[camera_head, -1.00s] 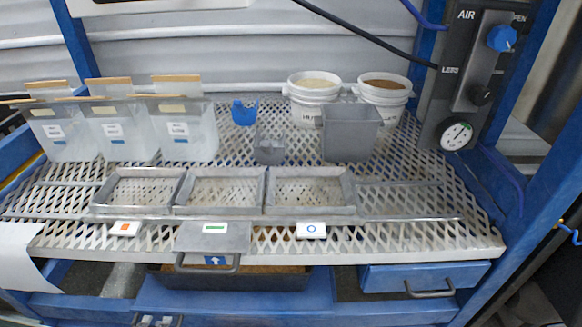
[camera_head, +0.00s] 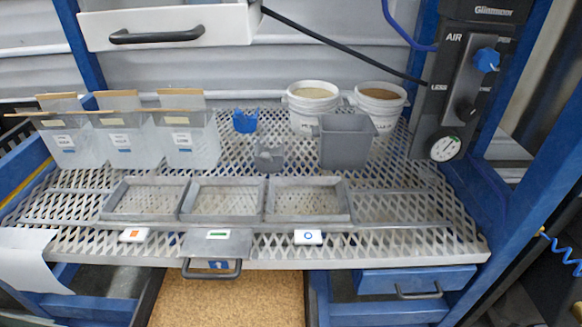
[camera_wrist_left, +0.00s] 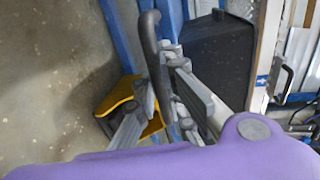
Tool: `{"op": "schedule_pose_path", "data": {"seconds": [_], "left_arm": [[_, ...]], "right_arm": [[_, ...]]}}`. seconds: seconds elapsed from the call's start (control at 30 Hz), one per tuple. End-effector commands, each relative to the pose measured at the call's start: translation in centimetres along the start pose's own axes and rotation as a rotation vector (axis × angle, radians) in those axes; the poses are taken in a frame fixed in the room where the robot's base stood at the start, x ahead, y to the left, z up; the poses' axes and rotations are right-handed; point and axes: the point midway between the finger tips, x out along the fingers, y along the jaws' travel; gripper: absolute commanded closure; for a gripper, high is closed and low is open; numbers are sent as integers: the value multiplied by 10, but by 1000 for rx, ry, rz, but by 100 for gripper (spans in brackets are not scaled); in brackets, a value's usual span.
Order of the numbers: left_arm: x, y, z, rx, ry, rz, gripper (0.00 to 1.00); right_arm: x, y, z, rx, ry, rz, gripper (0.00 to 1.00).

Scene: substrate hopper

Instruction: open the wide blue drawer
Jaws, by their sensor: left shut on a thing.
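The wide blue drawer is pulled out below the mesh bench; its tan granular fill (camera_head: 228,300) shows in the head view, while its front lies beyond the bottom edge. In the left wrist view, the drawer's blue front (camera_wrist_left: 174,18) is a narrow strip beside a dark bar handle (camera_wrist_left: 149,42). My left gripper (camera_wrist_left: 158,78) is shut on this handle, its fingers on either side of the bar. The left gripper is outside the head view. My right gripper is in neither view.
A white drawer (camera_head: 165,28) with a black handle hangs above the bench. Clear bins (camera_head: 190,145), white buckets (camera_head: 378,105) and a grey tub (camera_head: 346,145) stand on the mesh (camera_head: 400,215).

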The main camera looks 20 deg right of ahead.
Motion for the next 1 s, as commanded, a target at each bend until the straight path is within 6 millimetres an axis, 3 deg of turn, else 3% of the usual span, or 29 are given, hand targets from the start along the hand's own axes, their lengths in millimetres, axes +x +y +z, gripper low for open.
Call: {"op": "schedule_pose_path", "data": {"seconds": [0.03, 0.2, 0.5, 0.73, 1.0], "left_arm": [[-17, 4, -1, -1, -1, 4, 100], [-61, 14, -1, -1, -1, 3, 100], [-120, 26, 0, -1, 0, 2, 100], [-143, 31, 0, 0, 1, 0, 100], [-150, 31, 0, 1, 2, -3, 100]], "right_arm": [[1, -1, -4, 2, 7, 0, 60], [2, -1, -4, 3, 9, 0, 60], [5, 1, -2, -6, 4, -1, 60], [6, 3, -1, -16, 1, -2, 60], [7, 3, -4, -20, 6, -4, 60]]}}
